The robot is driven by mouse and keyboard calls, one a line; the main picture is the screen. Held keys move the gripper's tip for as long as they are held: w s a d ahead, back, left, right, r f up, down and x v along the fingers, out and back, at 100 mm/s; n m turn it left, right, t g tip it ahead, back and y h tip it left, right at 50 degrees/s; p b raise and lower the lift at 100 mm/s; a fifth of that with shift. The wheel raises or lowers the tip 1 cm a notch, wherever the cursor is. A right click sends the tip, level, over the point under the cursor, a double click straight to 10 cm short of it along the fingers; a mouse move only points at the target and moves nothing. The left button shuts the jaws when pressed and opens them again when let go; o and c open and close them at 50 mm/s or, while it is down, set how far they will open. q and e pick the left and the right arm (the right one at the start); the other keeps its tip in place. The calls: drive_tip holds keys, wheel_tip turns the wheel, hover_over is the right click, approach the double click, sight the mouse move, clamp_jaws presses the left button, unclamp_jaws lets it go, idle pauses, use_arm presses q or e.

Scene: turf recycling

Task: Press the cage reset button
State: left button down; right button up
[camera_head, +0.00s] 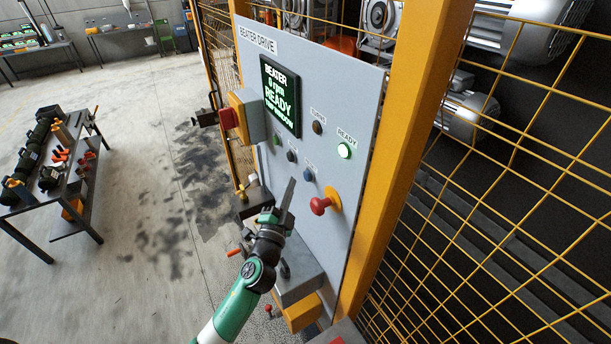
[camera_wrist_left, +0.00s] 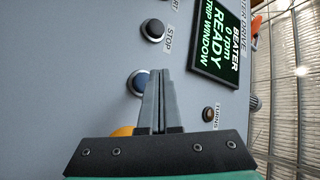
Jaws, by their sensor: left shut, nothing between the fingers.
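The grey beater drive panel (camera_head: 335,85) carries a blue button (camera_head: 308,174), which I take to be the cage reset; its label is not legible. In the left wrist view the blue button (camera_wrist_left: 138,84) sits just left of the fingertips, partly hidden behind the fingers. My left gripper (camera_head: 291,182) is shut and empty, its narrow fingers pointing up along the panel face. It also shows in the left wrist view (camera_wrist_left: 158,74). I cannot tell whether the fingers touch the button or the panel. My right gripper is not in view.
A black stop button (camera_head: 291,156) and a green button (camera_head: 276,139) lie left of the blue one. A red mushroom button (camera_head: 320,206) stands out below right. The screen (camera_head: 281,95) reads BEATER 0 rpm READY. A yellow post (camera_head: 402,120) and mesh stand right.

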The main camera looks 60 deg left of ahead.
use_arm(q)
drive_tip(key=shift+s+p, duration=0.35)
drive_tip(key=shift+s, duration=1.45)
drive_tip(key=w+d+r+n+t+h+p, duration=0.15)
drive_tip(key=d+r, duration=0.25)
drive_tip(key=r, duration=0.5)
drive_tip(key=w+d+r+n+t, duration=0.2)
drive_tip(key=w+d+r+n, duration=0.15)
drive_tip(key=r, duration=0.55)
drive_tip(key=w+d+r+n+t+p, duration=0.15)
drive_tip(key=d+r, duration=0.25)
drive_tip(key=r, duration=0.5)
drive_tip(key=s+d+r+m+t+h, duration=0.2)
drive_tip(key=s+d+r+t+h, duration=0.1)
drive_tip(key=d+r+h, duration=0.4)
drive_tip(key=s+d+r+m+t+h, duration=0.2)
drive_tip(key=s+d+r+t+h, duration=0.2)
drive_tip(key=d+r+h, duration=0.3)
drive_tip(key=d+r, duration=0.4)
drive_tip(key=r, duration=0.1)
